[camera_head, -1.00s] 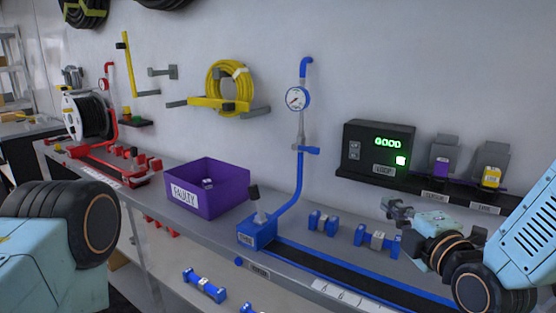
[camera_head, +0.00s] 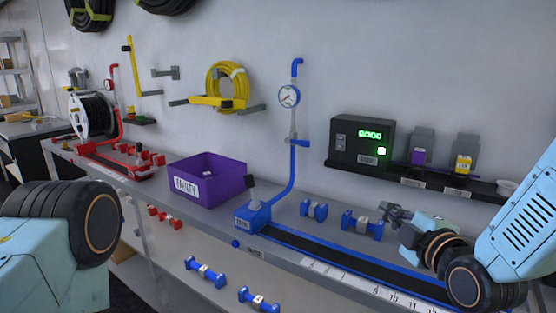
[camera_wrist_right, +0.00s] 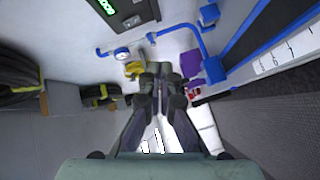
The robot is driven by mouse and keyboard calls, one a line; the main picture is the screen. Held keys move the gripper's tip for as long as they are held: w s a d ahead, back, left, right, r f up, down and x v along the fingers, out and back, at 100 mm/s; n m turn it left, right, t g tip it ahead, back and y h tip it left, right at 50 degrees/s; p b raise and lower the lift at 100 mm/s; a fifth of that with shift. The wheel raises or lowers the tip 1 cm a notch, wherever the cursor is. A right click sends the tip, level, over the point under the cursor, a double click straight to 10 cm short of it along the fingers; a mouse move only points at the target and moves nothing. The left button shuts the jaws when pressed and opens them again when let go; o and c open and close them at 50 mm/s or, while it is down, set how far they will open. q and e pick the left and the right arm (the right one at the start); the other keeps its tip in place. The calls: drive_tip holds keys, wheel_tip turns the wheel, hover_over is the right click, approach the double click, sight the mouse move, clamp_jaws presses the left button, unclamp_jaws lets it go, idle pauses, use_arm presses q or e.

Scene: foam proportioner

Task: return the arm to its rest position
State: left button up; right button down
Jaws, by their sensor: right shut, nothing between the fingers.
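My right gripper (camera_head: 394,218) is at the right of the head view, above the bench near the blue fittings. Its wrist and arm come in from the right edge. In the right wrist view my right gripper (camera_wrist_right: 160,78) has its fingers together with nothing between them. Only a left arm link shows at the left of the head view; the left gripper is out of the frame.
The bench holds a purple bin (camera_head: 208,190), a blue pump stand (camera_head: 253,217) with gauge (camera_head: 289,97), blue fittings (camera_head: 362,226) and a ruler track (camera_head: 340,262). A black display box (camera_head: 362,142) sits on a wall shelf. More blue fittings (camera_head: 205,272) lie below.

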drive_tip(key=s+f+m+g+h, duration=0.1)
drive_tip(key=s+f+m+g, duration=0.45)
drive_tip(key=f, duration=0.55)
drive_tip(key=s+f+m+g+h, duration=0.1)
drive_tip(key=s+f+m+g, duration=0.2)
drive_tip(key=s+f+m, duration=0.45)
drive_tip(key=s+f+m+g, duration=0.1)
drive_tip(key=s+f+g, duration=0.3)
drive_tip(key=s+f, duration=0.5)
drive_tip(key=s+f+m+g+h, duration=0.1)
drive_tip(key=s+f+g, duration=0.3)
drive_tip(key=s+f, duration=0.5)
drive_tip(key=s+m, duration=0.1)
drive_tip(key=s, duration=0.5)
drive_tip(key=shift+s+d+f+m, duration=0.15)
drive_tip(key=shift+s+f+m, duration=0.15)
drive_tip(key=shift+s+f, duration=0.1)
drive_tip(key=shift+r, duration=0.1)
